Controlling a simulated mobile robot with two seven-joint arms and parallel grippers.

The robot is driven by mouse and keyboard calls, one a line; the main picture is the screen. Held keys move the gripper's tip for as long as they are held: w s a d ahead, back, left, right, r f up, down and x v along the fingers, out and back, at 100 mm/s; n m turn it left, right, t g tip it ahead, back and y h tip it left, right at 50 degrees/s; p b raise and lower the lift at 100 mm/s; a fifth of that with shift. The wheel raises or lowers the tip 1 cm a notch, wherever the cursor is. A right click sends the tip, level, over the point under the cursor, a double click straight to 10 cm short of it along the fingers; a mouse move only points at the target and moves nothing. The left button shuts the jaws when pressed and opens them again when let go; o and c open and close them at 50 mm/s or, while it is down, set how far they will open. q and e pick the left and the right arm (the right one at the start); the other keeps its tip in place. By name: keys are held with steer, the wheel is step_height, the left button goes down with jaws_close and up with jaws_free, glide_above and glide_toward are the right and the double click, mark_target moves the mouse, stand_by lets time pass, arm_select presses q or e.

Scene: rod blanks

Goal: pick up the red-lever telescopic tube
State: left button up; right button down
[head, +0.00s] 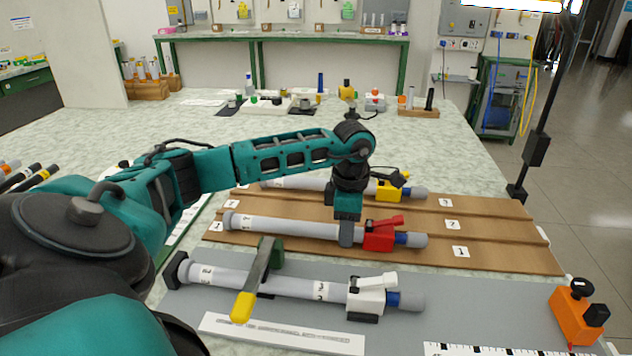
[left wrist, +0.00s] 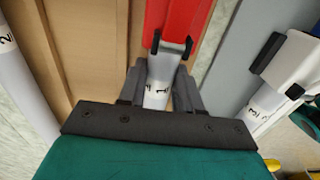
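The red-lever telescopic tube (head: 290,229), grey with a red clamp and lever (head: 380,235) and a blue section at its right end, lies on the brown grooved board. My left gripper (head: 346,238) points down over it, just left of the red clamp. In the left wrist view its fingers (left wrist: 160,88) stand on both sides of the tube, close against it, with the red clamp (left wrist: 178,22) just beyond. The tube appears to rest on the board. My right gripper is not in view.
A yellow-lever tube (head: 300,184) lies behind. In front, a white-lever tube (head: 310,288) lies on a grey mat, with a green, yellow-ended bar (head: 262,272) across it. An orange device (head: 577,313) stands at right. The board's right part is clear.

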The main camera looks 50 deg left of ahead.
arm_select(q)
steer(key=shift+c, duration=0.8)
steer(key=shift+r, duration=0.1)
